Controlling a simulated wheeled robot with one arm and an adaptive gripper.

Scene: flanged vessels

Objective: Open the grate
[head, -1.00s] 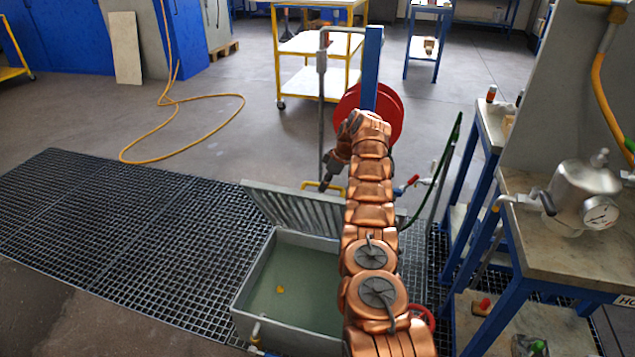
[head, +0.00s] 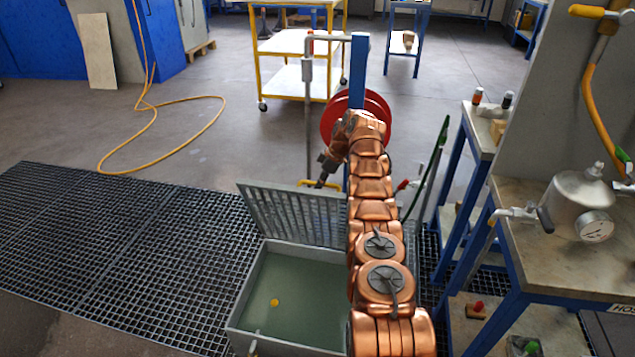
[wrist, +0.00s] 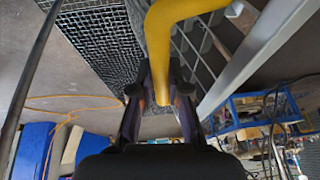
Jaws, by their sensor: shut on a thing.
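The grate (head: 290,212) is a slatted grey lid hinged at the back of a grey basin (head: 243,297). It stands raised at a steep angle, and the basin below it is uncovered. A yellow handle (head: 312,184) sits at the grate's top edge. My gripper (head: 322,178) is at that handle, partly hidden by the handle and small in the head view. In the wrist view, my gripper (wrist: 160,95) is shut around the yellow handle (wrist: 165,45). My copper arm hides the right part of the grate and basin.
The basin holds greenish water with a small yellow object (head: 274,303). A blue post (head: 359,70) and red reel (head: 335,120) stand behind the grate. A workbench (head: 550,225) with a metal vessel (head: 583,205) stands right. Floor grating (head: 110,250) lies open to the left.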

